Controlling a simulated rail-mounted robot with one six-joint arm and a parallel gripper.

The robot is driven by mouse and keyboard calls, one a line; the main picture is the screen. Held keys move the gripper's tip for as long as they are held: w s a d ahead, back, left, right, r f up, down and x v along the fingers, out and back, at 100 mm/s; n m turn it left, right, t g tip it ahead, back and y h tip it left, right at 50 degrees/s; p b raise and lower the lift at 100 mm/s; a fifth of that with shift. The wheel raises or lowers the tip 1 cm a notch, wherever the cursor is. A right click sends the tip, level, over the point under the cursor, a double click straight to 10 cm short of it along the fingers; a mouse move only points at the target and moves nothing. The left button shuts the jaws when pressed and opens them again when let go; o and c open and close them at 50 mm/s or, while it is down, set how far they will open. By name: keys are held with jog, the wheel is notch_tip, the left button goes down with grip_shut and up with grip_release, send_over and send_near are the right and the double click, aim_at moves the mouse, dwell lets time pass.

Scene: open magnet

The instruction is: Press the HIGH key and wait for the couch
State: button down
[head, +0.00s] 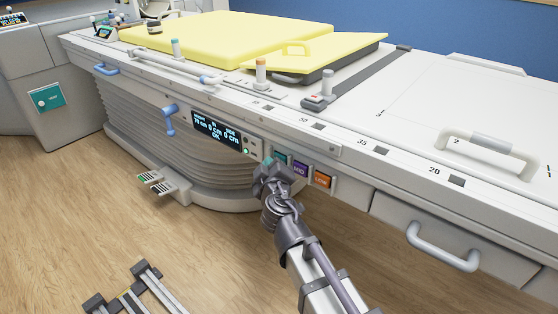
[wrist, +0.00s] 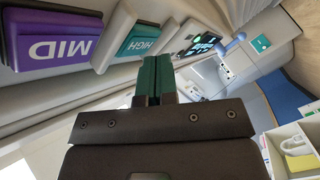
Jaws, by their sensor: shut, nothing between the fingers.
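The teal HIGH key (wrist: 143,41) is on the side panel of the couch (head: 400,150), beside the purple MID key (wrist: 58,45). In the head view the HIGH key (head: 281,157) is partly hidden behind my gripper (head: 266,168). My gripper is shut and empty, and its teal fingertips (wrist: 154,66) are close to the HIGH key's lower edge in the wrist view. I cannot tell whether they touch it. The couch display (head: 217,131) is lit with white figures, too small to read surely.
The orange LOW key (head: 323,179) is right of the MID key. A blue lever (head: 170,119) sticks out left of the display. A drawer handle (head: 442,246) juts out at the right. Foot pedals (head: 157,182) are at the base. Yellow pads (head: 215,38) lie on the couch.

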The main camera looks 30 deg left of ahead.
jog(key=shift+w, duration=0.6)
dwell(0.6)
jog(key=shift+s, duration=0.85)
jog(key=shift+s+a, duration=0.2)
jog(key=shift+s, duration=1.05)
jog(key=shift+s+a, duration=0.2)
jog(key=shift+s, duration=1.05)
jog(key=shift+s+a, duration=0.2)
jog(key=shift+s, duration=1.3)
jog(key=shift+s+a, duration=0.2)
jog(key=shift+s, duration=1.25)
